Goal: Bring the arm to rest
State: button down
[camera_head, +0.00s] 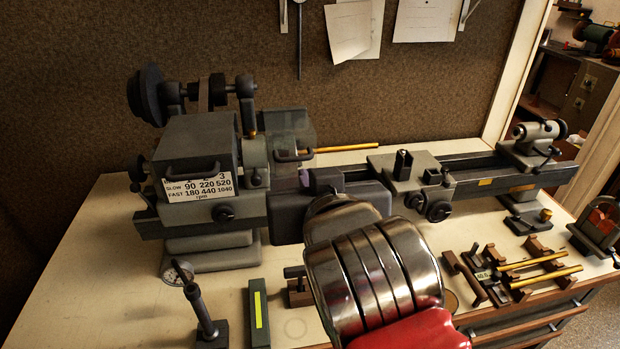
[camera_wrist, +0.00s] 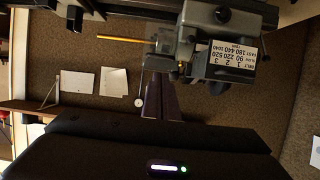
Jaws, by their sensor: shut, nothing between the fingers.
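My gripper (camera_wrist: 158,78) shows in the wrist view as narrow dark fingers, closed together with nothing between them. In the head view my arm rises from the lower middle and hides much of the gripper. The gripper is in front of the lathe (camera_head: 215,150), close to the headstock and its clear guard (camera_head: 290,135). I cannot tell the exact gap between them. A brass rod (camera_head: 345,148) sticks out to the right from the headstock; it also shows in the wrist view (camera_wrist: 112,39), which is upside down.
The lathe carriage (camera_head: 405,172) and tailstock (camera_head: 535,140) stand to the right. Brass rods on wooden supports (camera_head: 535,270), a dial gauge (camera_head: 178,273), a dark post (camera_head: 203,315) and a green bar (camera_head: 259,310) occupy the bench front. Bare bench (camera_head: 85,270) shows at left.

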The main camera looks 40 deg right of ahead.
dwell(0.4)
jog(key=w+a+f+n+g+y, duration=0.2)
jog(key=a+f+n+g+y, duration=0.1)
jog(key=a+f, duration=0.4)
jog(key=w+a+f+n+g+y, duration=0.2)
jog(key=a+f+n+y, duration=0.2)
jog(key=a+f, duration=0.4)
jog(key=shift+w+a+f+g+y, duration=0.3)
jog(key=shift+f+g+y, duration=0.15)
jog(key=shift+f, duration=0.5)
jog(key=c, duration=2.4)
grip_release()
jog(key=shift+c, duration=0.2)
